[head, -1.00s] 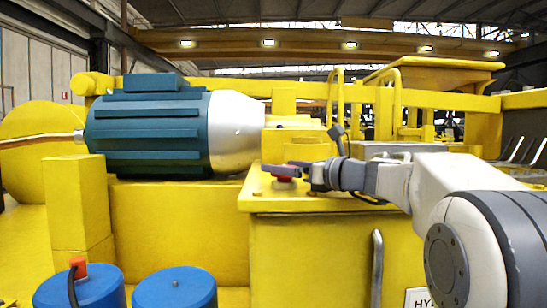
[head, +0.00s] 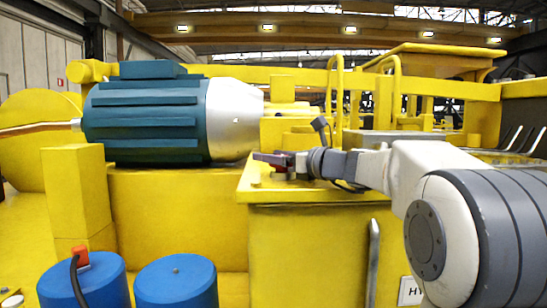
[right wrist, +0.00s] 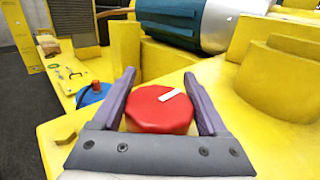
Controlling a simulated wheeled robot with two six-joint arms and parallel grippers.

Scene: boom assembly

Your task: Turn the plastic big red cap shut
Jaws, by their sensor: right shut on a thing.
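The big red cap (right wrist: 158,110) is a faceted red disc with a white bar marking on top, which points up and to the right in the right wrist view. In the head view only a bit of the red cap (head: 280,176) shows, on the yellow tank's top. My right gripper (right wrist: 160,75) has one purple-grey finger on each side of the cap and is shut on it. In the head view the right gripper (head: 276,160) partly hides the cap. The seat under the cap is hidden. My left gripper is not in view.
A teal motor (head: 145,121) with a silver end lies left of the cap, on the yellow machine. Two blue cylinders (head: 176,284) stand at the lower left. A vertical handle (head: 373,262) is on the tank's front. A raised round yellow block (right wrist: 285,80) stands right of the cap.

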